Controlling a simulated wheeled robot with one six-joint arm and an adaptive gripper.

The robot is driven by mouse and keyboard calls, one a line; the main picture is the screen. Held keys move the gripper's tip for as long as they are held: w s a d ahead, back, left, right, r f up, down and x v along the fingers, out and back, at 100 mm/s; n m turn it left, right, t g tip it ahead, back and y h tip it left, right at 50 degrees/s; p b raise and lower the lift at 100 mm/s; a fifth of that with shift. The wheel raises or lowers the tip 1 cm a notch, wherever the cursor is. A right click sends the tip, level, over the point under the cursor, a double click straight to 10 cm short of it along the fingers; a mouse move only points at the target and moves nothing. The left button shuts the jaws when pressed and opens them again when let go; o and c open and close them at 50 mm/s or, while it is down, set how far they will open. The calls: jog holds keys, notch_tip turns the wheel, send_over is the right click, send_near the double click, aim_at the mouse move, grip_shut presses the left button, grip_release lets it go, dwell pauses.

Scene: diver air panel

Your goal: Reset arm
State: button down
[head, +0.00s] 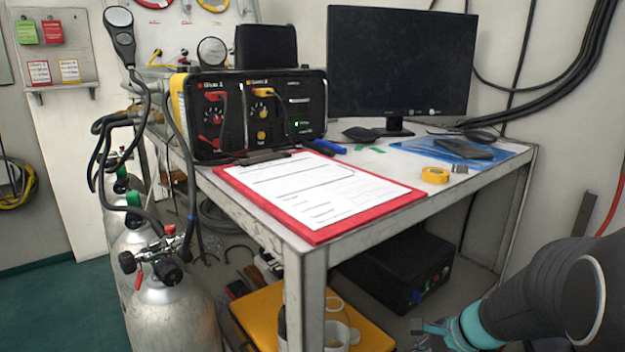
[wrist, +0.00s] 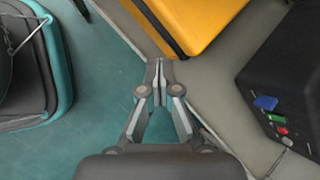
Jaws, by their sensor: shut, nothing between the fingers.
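My gripper (wrist: 159,88) is shut and empty in the wrist view. It points down over the green floor near the grey strip beside a yellow case. In the head view my dark arm with a teal band shows at the lower right, and part of my gripper (head: 428,328) shows at its end, right of the table's front leg. The air panel (head: 249,128), a black box with red and yellow markings, knobs and cables, stands on the table, away from my gripper.
The table (head: 300,245) carries a red clipboard (head: 318,235), a monitor (head: 402,62) and a yellow tape roll (head: 435,175). Gas cylinders (head: 172,315) stand at left. Beneath are a black box (head: 395,268) and a yellow case (wrist: 195,22). A dark teal-edged bag (wrist: 25,80) lies left.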

jog(key=s+a+r+n+h+p, duration=0.1)
jog(key=s+a+r+n+h, duration=0.1)
jog(key=s+r+n, duration=0.6)
jog(key=s+a+r+n+t+h+p, duration=0.1)
jog(key=s+a+r+n+h+p, duration=0.1)
jog(key=s+r+n, duration=0.6)
jog(key=shift+s+a+r+n+h, duration=0.35)
jog(key=shift+a+r+n+h, duration=0.1)
jog(key=shift+n+h, duration=0.4)
jog(key=shift+d, duration=0.1)
